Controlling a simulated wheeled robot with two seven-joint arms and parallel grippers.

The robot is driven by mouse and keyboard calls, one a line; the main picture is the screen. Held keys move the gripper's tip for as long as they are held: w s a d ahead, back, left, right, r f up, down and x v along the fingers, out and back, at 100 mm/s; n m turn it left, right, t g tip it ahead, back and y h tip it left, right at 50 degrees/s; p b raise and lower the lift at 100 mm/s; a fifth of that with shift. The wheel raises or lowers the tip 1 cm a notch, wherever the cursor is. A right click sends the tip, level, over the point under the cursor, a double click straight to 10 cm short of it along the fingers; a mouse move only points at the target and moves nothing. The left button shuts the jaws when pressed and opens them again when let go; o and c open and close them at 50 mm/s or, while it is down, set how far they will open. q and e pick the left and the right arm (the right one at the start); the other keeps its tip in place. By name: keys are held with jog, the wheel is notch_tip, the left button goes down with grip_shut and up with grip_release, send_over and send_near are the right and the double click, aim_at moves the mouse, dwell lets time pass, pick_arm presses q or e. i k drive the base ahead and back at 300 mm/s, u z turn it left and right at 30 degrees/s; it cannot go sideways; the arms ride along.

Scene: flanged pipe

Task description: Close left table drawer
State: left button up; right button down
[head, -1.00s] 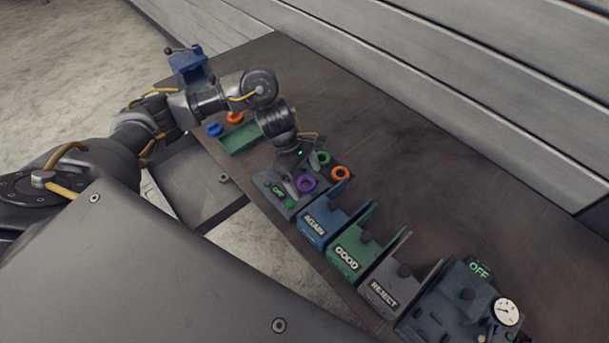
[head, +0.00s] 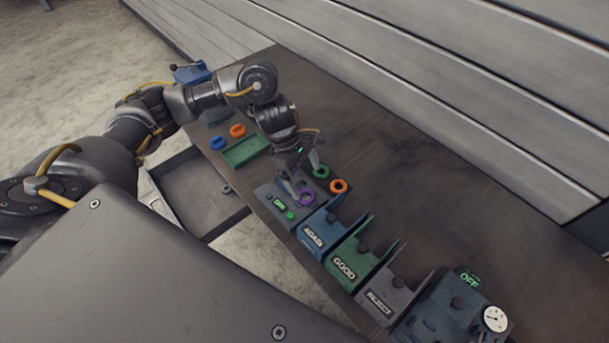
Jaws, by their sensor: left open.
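The left table drawer (head: 200,200) is pulled out from the table's front edge, at the left in the head view. My left gripper (head: 304,184) is open, pointing down over the grey panel (head: 274,205), close to a purple ring (head: 306,199). It is apart from the drawer, to its right. I cannot tell whether a finger touches the purple ring. My right gripper does not show.
Green and orange rings (head: 339,186) lie beside my left gripper. AGAIN, GOOD (head: 345,268) and REJECT bins line the front edge, with a gauge device (head: 494,318) at the right. A green tray (head: 246,150) lies behind the drawer. The table's back half is clear.

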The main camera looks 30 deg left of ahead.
aim_at(188, 185)
jog(key=k, duration=1)
